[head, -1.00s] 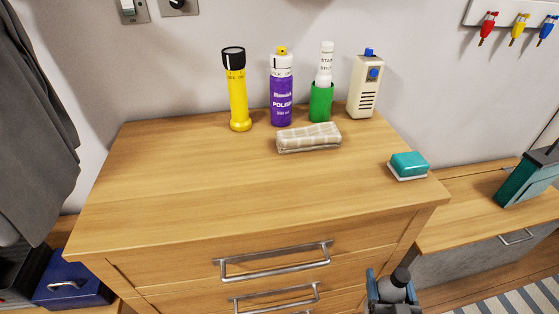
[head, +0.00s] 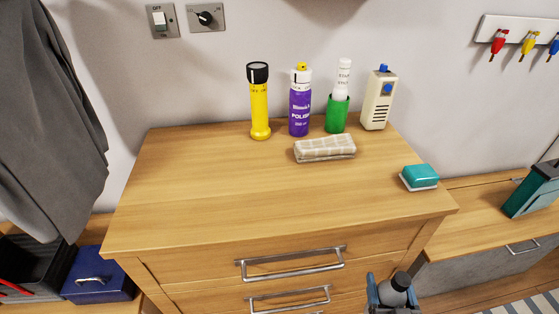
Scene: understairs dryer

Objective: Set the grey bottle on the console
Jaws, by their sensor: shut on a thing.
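The console appears to be the wooden chest of drawers (head: 230,205), with a broad bare top. My gripper (head: 393,290) is at the bottom edge of the head view, in front of the chest's right front corner and lower than its top. It is shut on the grey bottle (head: 397,293), which has a dark rounded cap and points upward. The lower part of the bottle is hidden by the gripper and cut off by the picture edge.
A yellow torch (head: 260,103), purple polish can (head: 300,103), green-and-white container (head: 337,112) and cream device (head: 379,100) stand along the back. A folded cloth (head: 325,149) lies before them; a teal sponge (head: 420,176) sits at the right. The left and front top is clear.

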